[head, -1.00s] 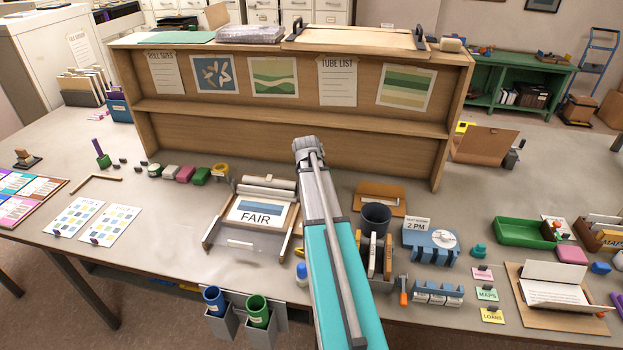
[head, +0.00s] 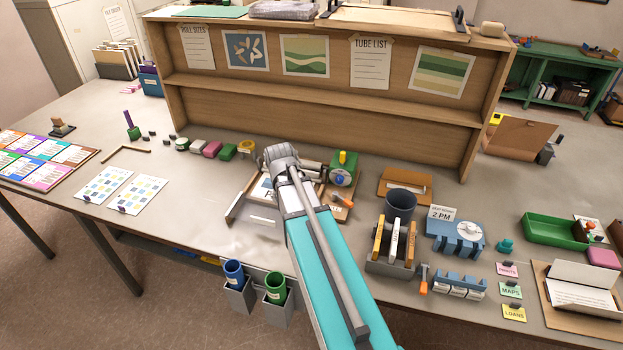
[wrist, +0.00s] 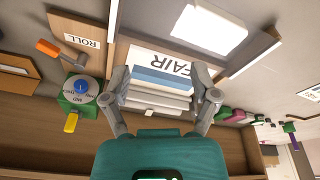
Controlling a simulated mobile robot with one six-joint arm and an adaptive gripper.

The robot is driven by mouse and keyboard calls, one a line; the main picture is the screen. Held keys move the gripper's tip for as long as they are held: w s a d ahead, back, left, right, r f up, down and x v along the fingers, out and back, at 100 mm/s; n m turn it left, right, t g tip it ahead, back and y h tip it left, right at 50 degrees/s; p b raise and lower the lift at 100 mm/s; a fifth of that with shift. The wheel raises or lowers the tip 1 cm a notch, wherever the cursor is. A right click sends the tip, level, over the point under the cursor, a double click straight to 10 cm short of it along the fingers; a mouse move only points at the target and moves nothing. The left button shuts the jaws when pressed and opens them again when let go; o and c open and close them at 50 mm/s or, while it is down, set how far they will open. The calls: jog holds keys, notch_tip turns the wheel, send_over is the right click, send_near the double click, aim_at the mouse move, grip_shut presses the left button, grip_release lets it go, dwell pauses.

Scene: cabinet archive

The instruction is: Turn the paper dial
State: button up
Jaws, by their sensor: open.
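A small green box (wrist: 80,100) carries a round blue-grey dial (wrist: 82,86) with small lettering, partly legible as "MID", and a yellow lever (wrist: 71,122). In the head view the green box (head: 344,166) stands at the right of the roller machine, with the blue dial (head: 340,180) on its front. My gripper (wrist: 160,78) is open and empty, with its fingers over the rollers and the FAIR sheet (wrist: 165,62). The dial lies outside the fingers, to their left in the wrist view. My arm hides the fingers and much of the machine in the head view.
An orange-handled crank (head: 342,199) sits by the machine's right side. A wooden shelf unit (head: 320,120) stands behind. Two tubes hang at the table's front edge.

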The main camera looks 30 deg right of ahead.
jog(key=s+a+f+n+g, duration=0.1)
jog(key=s+a+n, duration=0.1)
jog(key=s+a, duration=0.3)
jog(key=s+a+f+n+y+b, duration=0.1)
jog(key=s+a+n, duration=0.2)
jog(key=a, duration=0.9)
jog(key=shift+s+a+g, duration=0.15)
jog(key=shift+s+g, duration=0.25)
jog(key=shift+s, duration=0.65)
jog(key=shift+c, duration=1.4)
